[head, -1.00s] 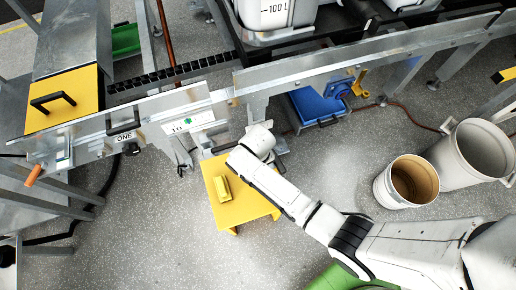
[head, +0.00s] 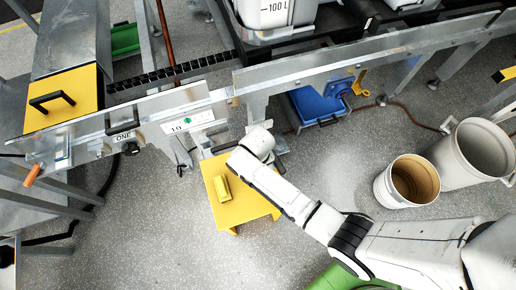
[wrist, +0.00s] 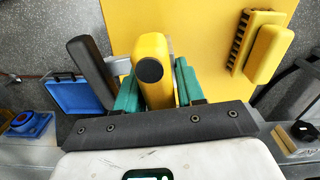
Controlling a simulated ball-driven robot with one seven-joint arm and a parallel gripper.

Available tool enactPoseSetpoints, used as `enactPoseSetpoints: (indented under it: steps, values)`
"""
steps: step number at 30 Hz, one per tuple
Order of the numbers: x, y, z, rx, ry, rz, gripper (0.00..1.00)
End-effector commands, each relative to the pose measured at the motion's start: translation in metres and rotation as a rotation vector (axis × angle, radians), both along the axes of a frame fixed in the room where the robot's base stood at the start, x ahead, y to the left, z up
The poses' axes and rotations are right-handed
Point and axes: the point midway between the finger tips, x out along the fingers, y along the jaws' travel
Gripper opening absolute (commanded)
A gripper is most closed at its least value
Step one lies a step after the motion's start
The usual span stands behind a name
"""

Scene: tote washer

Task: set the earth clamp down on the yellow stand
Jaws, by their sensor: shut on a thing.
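The yellow stand (head: 236,209) is on the floor below the end of my arm in the head view. Its flat yellow top (wrist: 205,22) fills the upper middle of the wrist view. My gripper (wrist: 157,82) has its green pads on both sides of a yellow piece with a round dark end, the earth clamp (wrist: 152,42), and is shut on it. The clamp is over the edge area of the stand top; I cannot tell whether it touches. In the head view my arm hides most of the gripper and clamp.
A yellow block with ridges along one side (wrist: 266,48) lies on the stand top, and also shows in the head view (head: 222,188). A blue box (head: 318,106) is under the washer frame. Two pale bins (head: 405,182) stand at the right. Open floor lies left of the stand.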

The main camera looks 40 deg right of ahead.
Motion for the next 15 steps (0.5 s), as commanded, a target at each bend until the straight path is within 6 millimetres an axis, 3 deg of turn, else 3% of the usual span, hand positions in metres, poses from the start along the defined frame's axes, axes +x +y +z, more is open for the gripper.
enactPoseSetpoints:
  steps: [15]
  values:
    - [0.001, 0.0, -0.013, 0.0, -0.002, 0.001, 0.0]
